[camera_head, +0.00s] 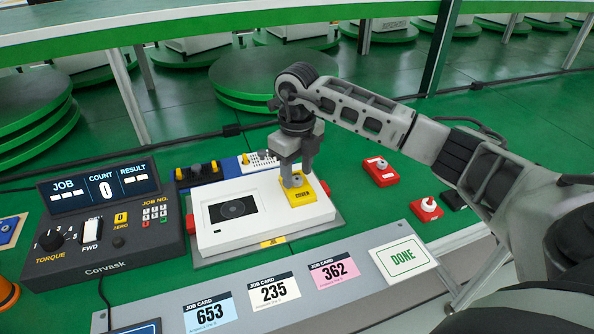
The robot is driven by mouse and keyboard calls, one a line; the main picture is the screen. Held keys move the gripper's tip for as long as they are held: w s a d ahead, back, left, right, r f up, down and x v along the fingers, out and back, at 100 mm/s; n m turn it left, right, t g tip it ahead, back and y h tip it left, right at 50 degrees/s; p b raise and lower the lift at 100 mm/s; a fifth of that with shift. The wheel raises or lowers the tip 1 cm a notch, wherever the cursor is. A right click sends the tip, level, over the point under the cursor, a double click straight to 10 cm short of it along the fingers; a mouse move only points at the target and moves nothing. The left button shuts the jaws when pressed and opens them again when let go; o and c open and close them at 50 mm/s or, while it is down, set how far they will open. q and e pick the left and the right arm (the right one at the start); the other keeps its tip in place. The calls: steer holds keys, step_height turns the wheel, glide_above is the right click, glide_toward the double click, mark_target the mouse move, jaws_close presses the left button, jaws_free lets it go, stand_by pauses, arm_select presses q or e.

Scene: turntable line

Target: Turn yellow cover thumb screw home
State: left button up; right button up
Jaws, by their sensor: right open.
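The yellow cover (301,195) lies on the right part of a white unit (262,234) that has a black window with a round disc. My right gripper (293,181) points down over the cover, with its fingertips at the cover's upper middle. The thumb screw is at or behind the fingertips and I cannot make it out clearly. Whether the fingers touch it cannot be told. My right gripper is open. My left gripper is not in view.
A black torque controller (100,225) with a display stands at the left. Red blocks (381,172) with knobs sit to the right. Job cards (274,291) and a DONE card (403,257) lie on the front ledge. A blue rack (225,168) stands behind the white unit.

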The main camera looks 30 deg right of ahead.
steer(key=shift+f, duration=0.35)
jaws_close()
steer(key=shift+r+m, duration=0.1)
steer(key=shift+m, duration=0.7)
steer(key=m+p, duration=0.1)
steer(key=m, duration=0.3)
steer(key=shift+p, duration=0.35)
steer(key=m+p, duration=0.1)
steer(key=m, duration=0.5)
steer(key=shift+p, duration=0.4)
steer(key=shift+m, duration=0.3)
